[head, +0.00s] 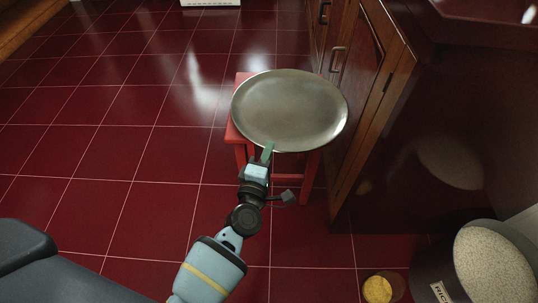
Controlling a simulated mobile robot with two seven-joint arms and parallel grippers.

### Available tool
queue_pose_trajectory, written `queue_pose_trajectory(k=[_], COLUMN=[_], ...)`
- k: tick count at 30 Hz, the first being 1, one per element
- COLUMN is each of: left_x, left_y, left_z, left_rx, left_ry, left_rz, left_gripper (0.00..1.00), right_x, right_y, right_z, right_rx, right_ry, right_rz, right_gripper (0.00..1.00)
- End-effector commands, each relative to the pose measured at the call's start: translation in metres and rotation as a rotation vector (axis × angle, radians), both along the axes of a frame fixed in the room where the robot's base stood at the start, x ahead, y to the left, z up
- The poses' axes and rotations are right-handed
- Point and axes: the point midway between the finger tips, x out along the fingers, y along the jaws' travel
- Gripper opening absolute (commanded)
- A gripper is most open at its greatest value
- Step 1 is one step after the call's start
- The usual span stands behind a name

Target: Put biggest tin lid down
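A big round tin lid (290,108) shows as a wide grey metal disc in the head view, over a red stool (237,135). My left gripper (266,154) reaches up from below and meets the lid at its near rim; it looks shut on that rim. The lid covers most of the stool's top. I cannot tell whether the lid touches the stool or is held a little above it. My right gripper is not in view.
A wooden cabinet (370,75) with handles stands close at the right of the stool. A dark bin labelled rice (440,292), with pale grainy contents, stands at the lower right beside a small yellow-topped container (377,289). The red tiled floor (90,140) at the left is clear.

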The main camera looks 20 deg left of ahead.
Motion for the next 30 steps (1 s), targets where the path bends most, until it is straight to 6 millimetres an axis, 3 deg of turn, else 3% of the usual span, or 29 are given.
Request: queue_pose_trajectory(k=[13,18,30], left_x=[0.001,0.0,-0.003], left_y=[0.0,0.0,0.0], left_z=[-0.005,-0.005,-0.002], left_rx=[0.0,0.0,0.001], left_ry=[-0.005,-0.002,-0.001], left_rz=[0.001,0.0,0.0], left_gripper=[0.0,0.25,0.25], right_x=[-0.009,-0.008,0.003], right_y=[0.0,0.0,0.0], right_z=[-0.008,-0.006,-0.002], right_rx=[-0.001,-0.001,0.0], right_ry=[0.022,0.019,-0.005], right_rz=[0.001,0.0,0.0], right_gripper=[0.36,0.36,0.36])
